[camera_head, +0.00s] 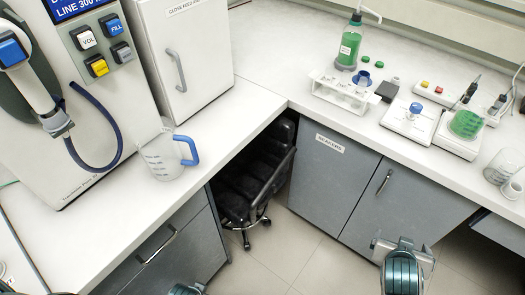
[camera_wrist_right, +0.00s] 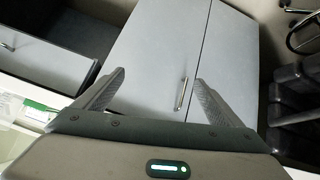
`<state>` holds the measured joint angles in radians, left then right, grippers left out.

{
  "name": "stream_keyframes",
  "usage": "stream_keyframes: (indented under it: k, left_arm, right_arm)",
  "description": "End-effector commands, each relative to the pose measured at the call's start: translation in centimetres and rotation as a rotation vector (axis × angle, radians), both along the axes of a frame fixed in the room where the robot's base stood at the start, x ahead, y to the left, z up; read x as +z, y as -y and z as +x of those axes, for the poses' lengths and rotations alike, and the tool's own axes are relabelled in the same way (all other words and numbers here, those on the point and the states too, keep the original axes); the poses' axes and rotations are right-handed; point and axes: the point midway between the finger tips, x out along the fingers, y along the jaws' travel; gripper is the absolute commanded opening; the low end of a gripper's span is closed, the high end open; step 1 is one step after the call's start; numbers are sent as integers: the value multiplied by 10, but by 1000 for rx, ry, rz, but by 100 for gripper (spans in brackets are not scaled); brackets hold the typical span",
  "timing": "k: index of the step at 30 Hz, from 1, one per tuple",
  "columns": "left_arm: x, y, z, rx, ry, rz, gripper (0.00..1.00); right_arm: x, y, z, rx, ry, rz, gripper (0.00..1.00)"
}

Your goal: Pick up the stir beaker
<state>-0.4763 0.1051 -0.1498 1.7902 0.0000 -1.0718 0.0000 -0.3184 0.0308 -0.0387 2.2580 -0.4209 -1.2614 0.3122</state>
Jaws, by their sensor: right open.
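A beaker with green liquid (camera_head: 466,123), which I take to be the stir beaker, stands on a white stirrer plate (camera_head: 455,143) on the right counter in the head view. My right gripper (camera_head: 403,243) is low in front of the grey cabinets, below and left of the beaker and well apart from it. In the right wrist view the right gripper (camera_wrist_right: 160,78) has its fingers spread with nothing between them; the beaker is not in that view. Only a small teal part of my left arm shows at the bottom edge of the head view; its jaws cannot be made out.
A white device with a blue knob (camera_head: 413,116) sits left of the stirrer. A tube rack (camera_head: 345,95) and green bottle (camera_head: 349,45) stand farther back. Glassware (camera_head: 503,165) is at the right edge. A blue-handled jug (camera_head: 170,155) stands on the left counter. A black chair (camera_head: 255,170) fills the corner.

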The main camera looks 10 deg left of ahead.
Motion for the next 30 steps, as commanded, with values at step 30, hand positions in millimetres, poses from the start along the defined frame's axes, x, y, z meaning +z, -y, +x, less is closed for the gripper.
stream_keyframes:
  k: [30]
  left_arm:
    - [-237,-34,-198,-30,-138,20,48]
  right_arm:
    - [192,74,204,-311,760,-257,90]
